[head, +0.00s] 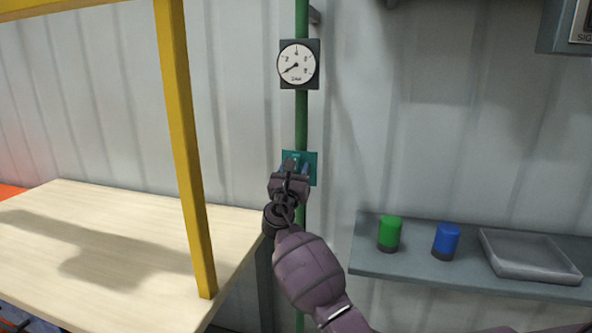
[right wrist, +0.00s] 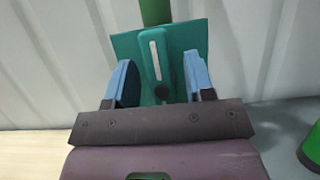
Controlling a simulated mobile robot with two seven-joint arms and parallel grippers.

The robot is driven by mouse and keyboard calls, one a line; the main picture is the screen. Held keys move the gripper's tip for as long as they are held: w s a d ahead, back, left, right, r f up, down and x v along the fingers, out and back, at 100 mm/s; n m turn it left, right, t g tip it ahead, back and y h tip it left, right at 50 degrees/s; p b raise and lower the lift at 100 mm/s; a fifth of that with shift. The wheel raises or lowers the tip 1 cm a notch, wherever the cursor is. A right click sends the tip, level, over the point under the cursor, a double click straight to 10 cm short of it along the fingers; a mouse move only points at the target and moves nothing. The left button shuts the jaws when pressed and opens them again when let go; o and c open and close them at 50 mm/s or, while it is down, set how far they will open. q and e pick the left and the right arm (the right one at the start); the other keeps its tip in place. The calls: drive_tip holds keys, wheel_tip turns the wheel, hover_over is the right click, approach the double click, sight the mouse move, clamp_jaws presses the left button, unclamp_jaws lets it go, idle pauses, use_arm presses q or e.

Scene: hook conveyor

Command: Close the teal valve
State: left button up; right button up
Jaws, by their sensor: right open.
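The teal valve (head: 313,158) is a square teal plate on a vertical green pipe. In the right wrist view its plate (right wrist: 196,38) fills the top middle, with a teal lever (right wrist: 154,60) that has a pale strip and a dark round knob or pivot near its lower end. The lever looks roughly upright along the pipe. My right gripper (head: 294,168) is in front of the valve and partly hides it. In the right wrist view the gripper (right wrist: 160,78) is open, its blue fingers on either side of the lever, with gaps visible. My left gripper is not in view.
A dial gauge (head: 299,65) sits on the green pipe (head: 301,113) above the valve. A yellow post (head: 181,130) and a wooden table (head: 90,245) are at left. At right, a grey shelf (head: 420,270) holds a green can (head: 390,232), a blue can (head: 446,240) and a tray (head: 530,271).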

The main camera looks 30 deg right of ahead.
drive_tip(key=shift+w+d+r, duration=0.1)
drive_tip(key=shift+w+d, duration=0.05)
clamp_jaws()
